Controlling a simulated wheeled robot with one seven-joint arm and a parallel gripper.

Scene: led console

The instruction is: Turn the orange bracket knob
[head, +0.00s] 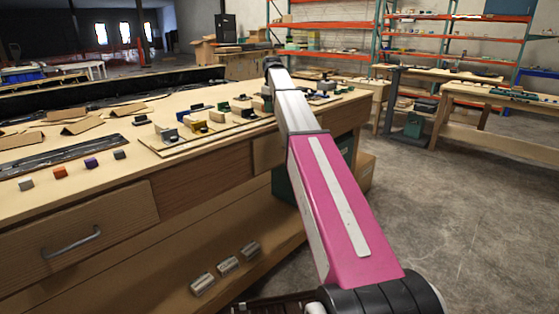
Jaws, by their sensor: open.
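I cannot pick out the orange bracket knob for certain. A low board (165,148) on the workbench carries several small fittings. Among them are a yellow bracket-like piece (198,127), a pale one (167,134), and blue and green ones. They are too small to make out knobs or their turn. A small orange block (60,173) lies on the bench top at the left, apart from the board. The arm covers some of the bench there.
The workbench (60,200) has a drawer with a metal handle (72,243) and a lower shelf (180,270). Grey (26,185) and purple (91,162) blocks lie near its front edge. Clear concrete floor (450,210) is at right, before another bench (500,100).

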